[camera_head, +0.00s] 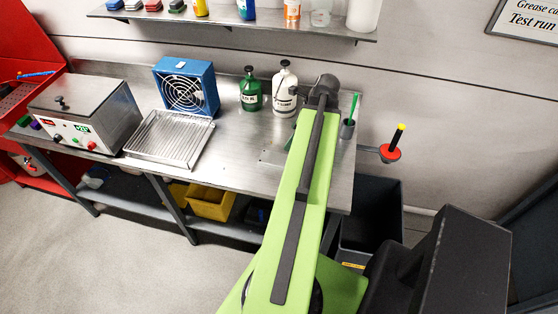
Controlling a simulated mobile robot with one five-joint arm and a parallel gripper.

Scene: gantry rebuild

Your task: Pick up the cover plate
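No part can be named with certainty as the cover plate. A thin flat grey piece (272,156) lies on the steel bench, just left of my green arm, and may be it. The arm hides part of this area. My arm reaches over the bench from the lower middle and ends in a dark joint near the white bottle. My gripper's fingers do not show; they are hidden behind the arm. I cannot see whether they hold anything.
The steel bench (236,135) carries a heated bath (85,112), a drain tray (168,140), a blue fan (187,88), green (251,94) and white (285,92) bottles and a dark cup (348,129). A shelf (230,20) hangs above. A dark bin (375,205) stands at right.

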